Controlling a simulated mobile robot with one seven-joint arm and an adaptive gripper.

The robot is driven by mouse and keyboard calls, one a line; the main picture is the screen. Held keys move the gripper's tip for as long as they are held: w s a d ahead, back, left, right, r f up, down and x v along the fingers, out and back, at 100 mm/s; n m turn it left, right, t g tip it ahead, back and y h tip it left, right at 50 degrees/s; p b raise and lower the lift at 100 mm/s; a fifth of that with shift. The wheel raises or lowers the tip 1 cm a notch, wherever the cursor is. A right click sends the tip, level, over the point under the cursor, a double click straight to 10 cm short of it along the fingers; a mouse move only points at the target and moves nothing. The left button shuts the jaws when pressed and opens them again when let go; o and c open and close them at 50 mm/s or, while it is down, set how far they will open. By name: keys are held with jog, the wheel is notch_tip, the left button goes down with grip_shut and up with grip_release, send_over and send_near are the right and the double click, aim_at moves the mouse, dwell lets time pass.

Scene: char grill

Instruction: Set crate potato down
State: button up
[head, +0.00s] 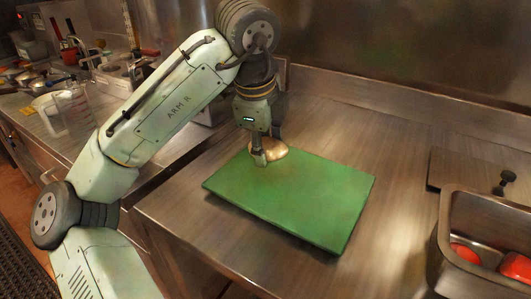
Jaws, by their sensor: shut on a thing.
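My gripper (262,157) points down over the back left part of a green board (310,198). It is shut on a tan potato (272,150), which shows partly behind and to the right of the fingers. The potato is at or just above the board; I cannot tell whether it touches. Its left side is hidden by my gripper. No crate can be made out for certain.
A metal bin (485,205) with red items stands at the right edge, near a flat dark lid (465,172) with a knob. A clear container (75,108) and a sink area with utensils are at the left. The steel counter (380,125) behind the board is clear.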

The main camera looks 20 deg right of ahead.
jog(key=shift+w+f+p, duration=0.1)
jog(key=shift+f+p, duration=0.25)
jog(key=shift+f, duration=1.4)
jog(key=shift+f, duration=0.15)
jog(key=o, duration=1.2)
jog(key=shift+o, duration=0.2)
jog(key=v, duration=1.2)
